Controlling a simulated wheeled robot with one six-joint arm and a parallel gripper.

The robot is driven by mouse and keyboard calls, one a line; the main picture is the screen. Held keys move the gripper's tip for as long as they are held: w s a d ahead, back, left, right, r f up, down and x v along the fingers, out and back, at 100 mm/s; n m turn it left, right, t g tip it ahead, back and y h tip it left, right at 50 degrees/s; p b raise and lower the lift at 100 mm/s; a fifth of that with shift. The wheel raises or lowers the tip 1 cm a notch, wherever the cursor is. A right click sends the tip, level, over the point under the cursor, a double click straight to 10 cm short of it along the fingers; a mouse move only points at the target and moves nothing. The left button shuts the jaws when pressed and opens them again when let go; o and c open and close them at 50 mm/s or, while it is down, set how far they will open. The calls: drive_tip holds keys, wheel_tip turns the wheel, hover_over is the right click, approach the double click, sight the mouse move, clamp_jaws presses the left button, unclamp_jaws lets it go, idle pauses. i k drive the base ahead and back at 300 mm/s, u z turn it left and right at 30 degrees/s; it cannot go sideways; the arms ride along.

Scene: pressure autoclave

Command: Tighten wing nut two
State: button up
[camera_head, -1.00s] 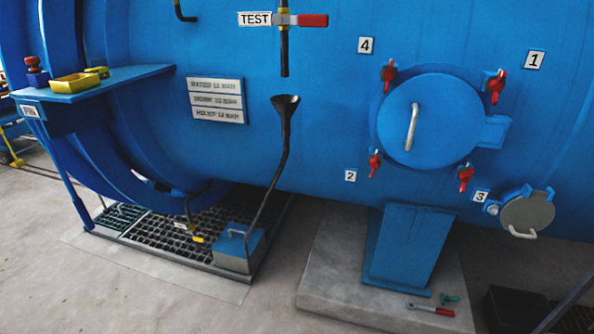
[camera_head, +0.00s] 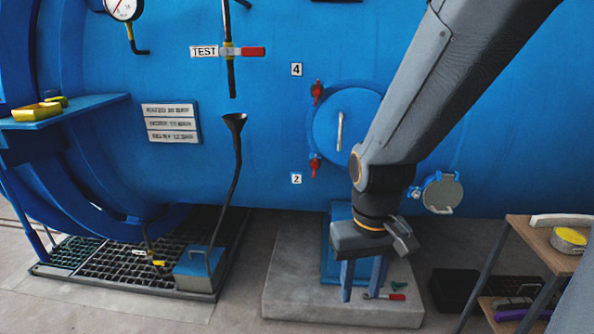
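Wing nut two is the red wing nut (camera_head: 315,166) at the lower left of the round blue hatch (camera_head: 334,118), beside the label 2 (camera_head: 296,179). Another red wing nut (camera_head: 317,91) sits at the upper left by the label 4 (camera_head: 296,69). My arm hides the hatch's right side and the labels 1 and 3 with their wing nuts. My gripper (camera_head: 361,280) points down in front of the blue pedestal, below and to the right of wing nut two and apart from it. Its two fingers show a gap with nothing visible between them.
A red-handled tool (camera_head: 388,297) lies on the concrete plinth (camera_head: 290,290). A small grey round cover (camera_head: 442,193) is right of my gripper. A wooden-topped cart (camera_head: 545,250) stands at the right. A black funnel pipe (camera_head: 236,165) rises left of the hatch.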

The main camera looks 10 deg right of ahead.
sight(314, 165)
drive_tip(key=k, duration=1.2)
drive_tip(key=z, duration=0.9)
drive_tip(key=i, duration=1.3)
drive_tip(key=u, duration=0.5)
drive_tip(key=i, duration=0.75)
drive_tip(key=u, duration=0.05)
